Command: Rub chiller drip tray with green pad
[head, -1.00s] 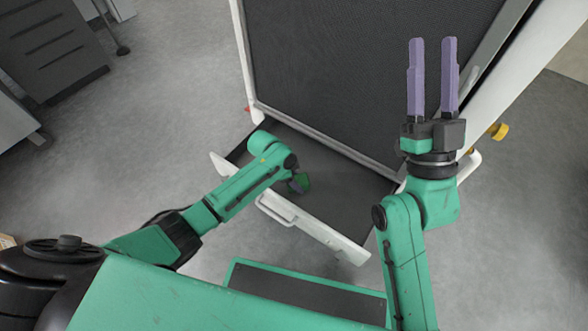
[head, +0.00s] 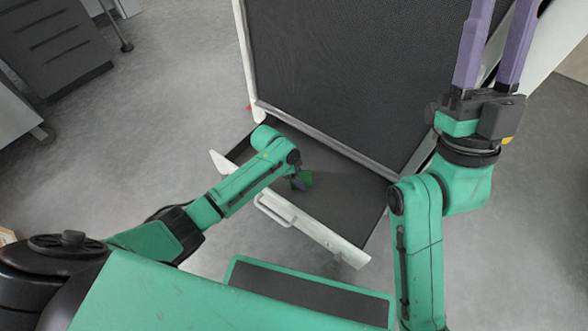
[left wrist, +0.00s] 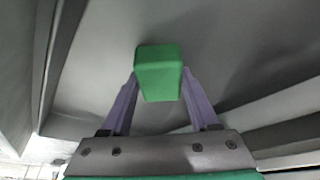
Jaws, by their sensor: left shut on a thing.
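The chiller drip tray (head: 345,205) is pulled out low at the front of the chiller, with a dark floor and a white front with a handle. My left gripper (head: 299,183) reaches down into it and is shut on the green pad (head: 307,179). In the left wrist view the pad (left wrist: 160,72) sits between the purple fingers, in front of the grey tray floor (left wrist: 240,55). I cannot tell whether the pad touches the floor. My right gripper (head: 490,45) is raised in front of the chiller's right side, its fingers apart and empty, tips near the upper frame edge.
The chiller (head: 365,75), with its dark mesh front and white frame, stands behind the tray. A dark drawer cabinet (head: 50,45) stands at the upper left. The grey floor (head: 150,110) between them is clear.

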